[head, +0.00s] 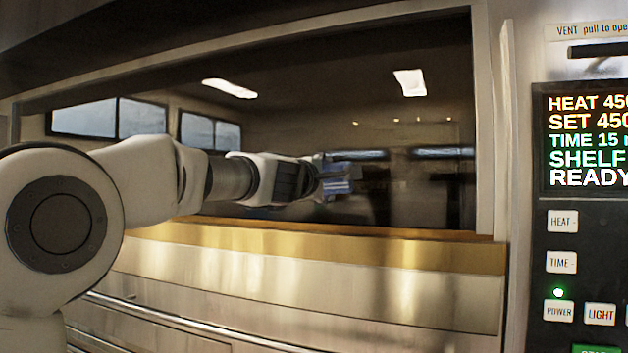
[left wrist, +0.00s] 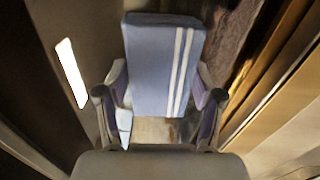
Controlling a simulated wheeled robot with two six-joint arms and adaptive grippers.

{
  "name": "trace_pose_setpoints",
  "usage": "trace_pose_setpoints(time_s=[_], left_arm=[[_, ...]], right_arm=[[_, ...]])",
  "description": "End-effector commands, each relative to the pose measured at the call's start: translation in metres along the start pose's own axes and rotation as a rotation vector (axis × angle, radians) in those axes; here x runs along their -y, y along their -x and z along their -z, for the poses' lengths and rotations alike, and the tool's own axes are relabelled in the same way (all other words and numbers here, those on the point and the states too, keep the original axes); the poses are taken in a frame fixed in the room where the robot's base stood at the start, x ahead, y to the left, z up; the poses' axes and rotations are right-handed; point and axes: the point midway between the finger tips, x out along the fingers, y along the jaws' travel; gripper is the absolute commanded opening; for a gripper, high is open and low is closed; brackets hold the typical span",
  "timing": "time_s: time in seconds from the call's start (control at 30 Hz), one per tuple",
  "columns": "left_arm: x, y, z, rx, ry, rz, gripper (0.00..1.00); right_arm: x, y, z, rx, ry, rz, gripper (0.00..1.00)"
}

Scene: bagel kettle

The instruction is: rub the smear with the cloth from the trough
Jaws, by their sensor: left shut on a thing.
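My left gripper (head: 328,175) is in front of the dark oven window (head: 420,205). It is shut on the blue cloth (head: 342,186), a folded pad. In the left wrist view the cloth (left wrist: 160,65) shows two white stripes, and the gripper's fingers (left wrist: 160,100) are on either side of it. A mottled brownish patch (left wrist: 228,40) shows just right of the cloth there; I cannot tell whether it is the smear or a reflection. Whether the cloth touches the glass is unclear. I cannot make out the trough. My right gripper is not in view.
A brass-coloured ledge (head: 410,252) runs below the window, with steel panels under it. A pale frame post (head: 508,130) bounds the window at right. Beyond it are a lit display (head: 590,140) and buttons (head: 562,222). The window reflects lamps and room windows.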

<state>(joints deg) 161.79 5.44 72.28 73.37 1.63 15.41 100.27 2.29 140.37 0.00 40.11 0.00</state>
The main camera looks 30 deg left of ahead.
Motion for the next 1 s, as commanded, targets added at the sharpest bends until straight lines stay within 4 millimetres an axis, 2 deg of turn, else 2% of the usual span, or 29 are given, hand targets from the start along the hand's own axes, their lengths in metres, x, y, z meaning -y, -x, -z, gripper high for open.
trace_pose_setpoints(time_s=[0.13,0.4,0.63,0.9,1.0], left_arm=[[0.001,0.0,-0.007,0.001,-0.002,0.001,0.39],[0.003,0.001,-0.034,0.0,-0.002,0.001,0.39],[0.003,0.001,-0.044,0.001,-0.001,0.001,0.39],[0.005,0.001,-0.071,0.0,-0.003,0.001,0.39],[0.005,0.0,-0.074,0.0,-0.002,0.001,0.39]], right_arm=[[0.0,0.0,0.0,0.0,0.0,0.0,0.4],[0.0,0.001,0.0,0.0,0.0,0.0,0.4],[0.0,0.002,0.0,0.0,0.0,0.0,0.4],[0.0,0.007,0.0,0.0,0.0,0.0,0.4],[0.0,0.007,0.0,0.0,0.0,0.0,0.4]])
